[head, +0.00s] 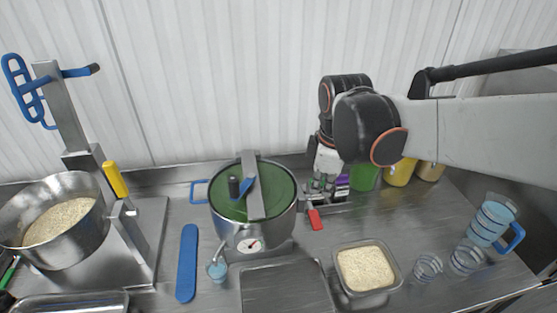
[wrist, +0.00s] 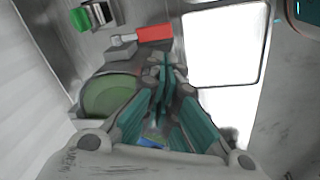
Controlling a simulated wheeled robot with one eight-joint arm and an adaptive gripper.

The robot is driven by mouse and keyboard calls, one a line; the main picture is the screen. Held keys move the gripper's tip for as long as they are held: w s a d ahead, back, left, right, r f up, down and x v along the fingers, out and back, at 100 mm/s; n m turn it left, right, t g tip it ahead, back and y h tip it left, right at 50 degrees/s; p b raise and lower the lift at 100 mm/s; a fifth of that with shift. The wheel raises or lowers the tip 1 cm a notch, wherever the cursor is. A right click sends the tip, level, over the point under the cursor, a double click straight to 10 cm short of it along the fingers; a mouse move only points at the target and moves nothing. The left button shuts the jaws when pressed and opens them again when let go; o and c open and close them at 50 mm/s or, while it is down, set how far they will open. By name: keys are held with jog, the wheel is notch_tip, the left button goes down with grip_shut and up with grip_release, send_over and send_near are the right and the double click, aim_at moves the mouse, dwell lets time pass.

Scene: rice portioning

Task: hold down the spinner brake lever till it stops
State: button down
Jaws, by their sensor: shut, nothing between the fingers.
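The spinner is a round steel pot (head: 229,228) with a green inside, a grey bar across its top with a black knob, and a dial on its front. The brake lever has a red handle (head: 315,219) at the pot's right side; it also shows in the wrist view (wrist: 155,33). My gripper (head: 318,190) is shut and empty, pointing down just behind the red handle. In the wrist view its teal fingers (wrist: 163,75) are together, below the red handle in the picture. I cannot tell whether they touch the lever.
A tilted steel bowl of rice (head: 93,234) hangs on a stand at the left. A blue paddle (head: 187,264) lies left of the spinner. A rice tub (head: 385,287) and clear cups (head: 467,258) are at the right. Green and yellow containers (head: 400,172) stand behind, close to my arm.

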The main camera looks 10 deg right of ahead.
jog(key=w+n+p, duration=0.1)
jog(key=w+n+g+p, duration=0.1)
jog(key=n, duration=0.1)
jog(key=w+n+g+p, duration=0.1)
jog(key=w+n, duration=0.1)
jog(key=shift+a, duration=0.3)
jog(key=shift+s+f, duration=0.1)
jog(key=b, duration=0.3)
send_near(315, 220)
notch_tip(315, 220, down, 7)
jog(key=a, duration=0.1)
jog(key=shift+a, duration=0.2)
